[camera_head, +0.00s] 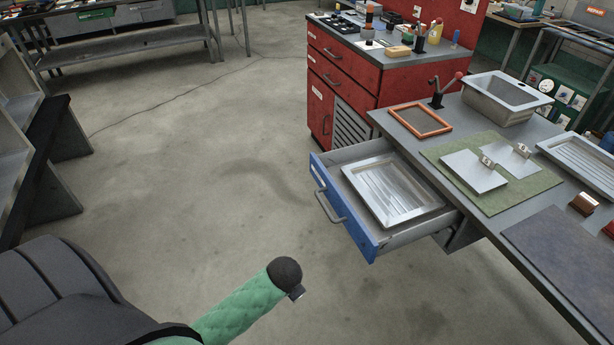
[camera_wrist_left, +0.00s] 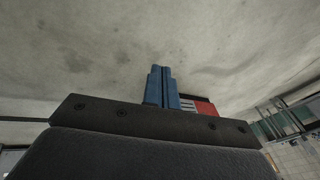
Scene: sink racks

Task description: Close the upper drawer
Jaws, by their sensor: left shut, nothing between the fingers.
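The drawer with a blue front (camera_head: 367,241) and a grey bar handle (camera_head: 329,207) stands pulled out from under the grey workbench (camera_head: 545,243). A ribbed metal tray (camera_head: 394,190) lies inside it. In the head view, a green padded arm with a dark rounded end comes in at the bottom, in front of and apart from the drawer; no gripper fingers can be made out there. In the left wrist view, my left gripper (camera_wrist_left: 161,70) shows two blue fingers pressed together, with nothing between them. My right gripper is out of view.
A red cabinet (camera_head: 345,82) with closed drawers stands behind the open drawer. On the bench are a sink basin (camera_head: 507,96), an orange-framed tray (camera_head: 420,121) and a green mat (camera_head: 520,200) with metal plates. The concrete floor (camera_head: 200,180) left of the drawer is clear.

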